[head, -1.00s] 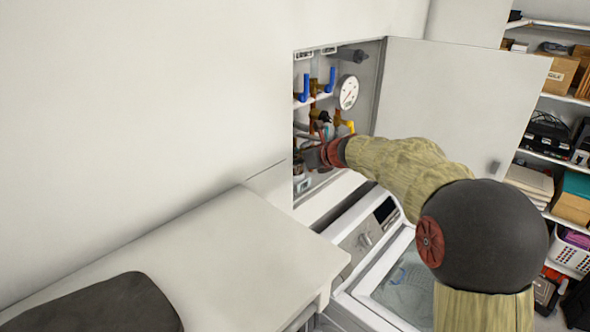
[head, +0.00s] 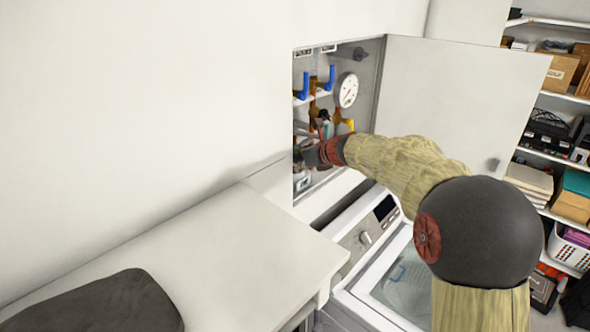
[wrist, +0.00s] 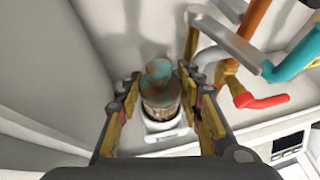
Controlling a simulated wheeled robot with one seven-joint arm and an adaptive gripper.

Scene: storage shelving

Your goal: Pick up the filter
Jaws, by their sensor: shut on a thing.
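The filter (wrist: 161,92) seems to be the small cylinder with a teal top and a brownish, banded body in the middle of the wrist view. My gripper (wrist: 160,84) has its yellow-padded fingers on either side of it, closed on its body. A white base shows just below the filter; I cannot tell whether the two touch. In the head view my gripper (head: 306,157) reaches into the open wall cabinet, and the filter cannot be made out clearly there.
Pipes with blue and orange parts (wrist: 262,102) run close on the right in the wrist view. A round gauge (head: 347,90) hangs in the cabinet. The cabinet door (head: 450,100) stands open to the right. A white appliance (head: 362,238) and a counter (head: 240,250) lie below.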

